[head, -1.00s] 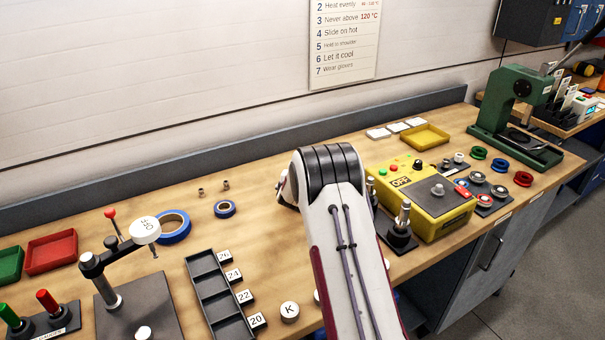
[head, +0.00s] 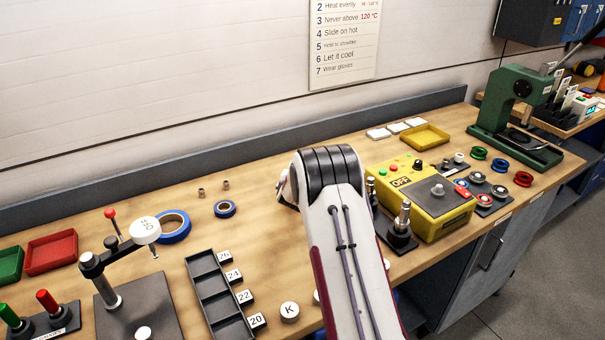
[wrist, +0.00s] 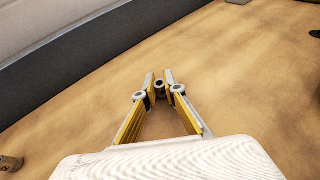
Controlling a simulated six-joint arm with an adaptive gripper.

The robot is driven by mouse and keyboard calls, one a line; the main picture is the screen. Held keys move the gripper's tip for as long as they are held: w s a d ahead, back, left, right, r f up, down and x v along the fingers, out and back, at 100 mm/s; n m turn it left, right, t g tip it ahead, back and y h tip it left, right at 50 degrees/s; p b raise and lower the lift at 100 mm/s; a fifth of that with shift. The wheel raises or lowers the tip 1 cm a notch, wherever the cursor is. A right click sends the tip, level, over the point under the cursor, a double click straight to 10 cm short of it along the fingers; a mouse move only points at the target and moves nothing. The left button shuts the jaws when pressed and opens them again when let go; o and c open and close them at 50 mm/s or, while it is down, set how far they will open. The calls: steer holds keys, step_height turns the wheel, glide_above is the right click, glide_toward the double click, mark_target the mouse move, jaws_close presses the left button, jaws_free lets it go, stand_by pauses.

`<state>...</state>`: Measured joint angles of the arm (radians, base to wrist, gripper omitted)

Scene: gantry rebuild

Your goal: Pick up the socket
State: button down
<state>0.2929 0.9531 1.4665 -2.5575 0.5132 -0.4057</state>
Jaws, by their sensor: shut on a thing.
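My gripper (wrist: 158,88) shows in the wrist view with its yellow-sided fingers closed in around a small grey, ring-topped piece, seemingly the socket (wrist: 159,84). The piece sits upright between the fingertips, close over the wooden bench. I cannot tell whether it touches the bench.
Two small brownish metal pieces, a left one (head: 201,191) and a right one (head: 226,185), stand on the bench (head: 265,205). A grey back ledge (wrist: 60,75) borders the bench.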

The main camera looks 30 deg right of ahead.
steer(key=shift+r, duration=0.15)
step_height(320, 180, up, 10)
stand_by(0.7)
stand_by(0.5)
steer(key=shift+w+a, duration=0.1)
steer(key=shift+a, duration=0.15)
steer(key=s+a+r, duration=0.1)
steer(key=a, duration=0.9)
steer(key=s+d+f+m+g+h, duration=0.1)
steer(key=s+d+m+g+h, duration=0.1)
steer(key=s, duration=0.7)
steer(key=shift+d+m+g+h, duration=0.25)
steer(key=shift+m+g+h, duration=0.4)
steer(key=shift+m, duration=0.25)
